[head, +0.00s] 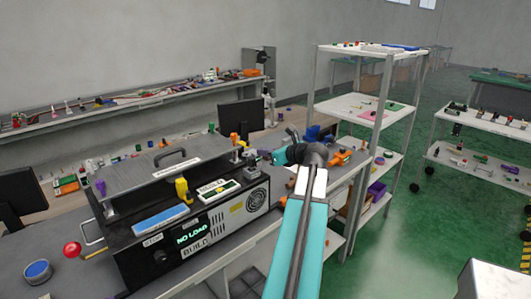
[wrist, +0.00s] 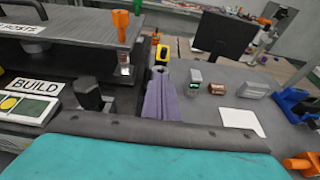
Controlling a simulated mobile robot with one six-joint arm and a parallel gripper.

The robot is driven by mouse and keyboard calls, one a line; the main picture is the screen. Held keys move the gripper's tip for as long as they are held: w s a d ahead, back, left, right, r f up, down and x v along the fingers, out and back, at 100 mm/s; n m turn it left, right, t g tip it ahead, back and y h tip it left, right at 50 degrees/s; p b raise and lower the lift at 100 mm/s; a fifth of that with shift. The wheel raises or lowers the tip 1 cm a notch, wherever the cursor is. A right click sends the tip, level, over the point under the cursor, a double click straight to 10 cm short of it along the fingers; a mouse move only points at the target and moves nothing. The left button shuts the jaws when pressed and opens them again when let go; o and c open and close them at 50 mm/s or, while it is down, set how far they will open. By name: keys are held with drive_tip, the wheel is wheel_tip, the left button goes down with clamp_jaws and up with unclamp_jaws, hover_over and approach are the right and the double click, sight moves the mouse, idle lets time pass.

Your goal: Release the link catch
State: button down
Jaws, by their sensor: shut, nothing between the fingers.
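In the head view a black bench machine (head: 160,262) has a "NO LOAD" display (head: 192,232) and a "BUILD" label. No part is marked as the link catch, so I cannot tell which it is. My gripper (head: 277,156) is at the machine's right end, shut and empty, its tips small there. In the wrist view a lavender, ridged form (wrist: 162,98) stands in the middle; I cannot tell whether it is my fingers or a machine part. A dark block (wrist: 90,95) is left of it, apart. An orange knob (wrist: 122,18) stands on the grey deck's corner.
A red ball knob (head: 72,249), yellow lever (head: 183,190) and blue pad (head: 160,218) are on or beside the machine. A monitor (head: 240,117) stands behind. A white shelf rack (head: 345,105) is at right.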

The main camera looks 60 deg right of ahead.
drive_tip(key=p+x, duration=0.1)
drive_tip(key=x, duration=0.6)
drive_tip(key=shift+w+f, duration=0.15)
drive_tip(key=shift+d+r+p, duration=0.15)
drive_tip(key=shift+r+p, duration=0.15)
drive_tip(key=shift+p, duration=0.3)
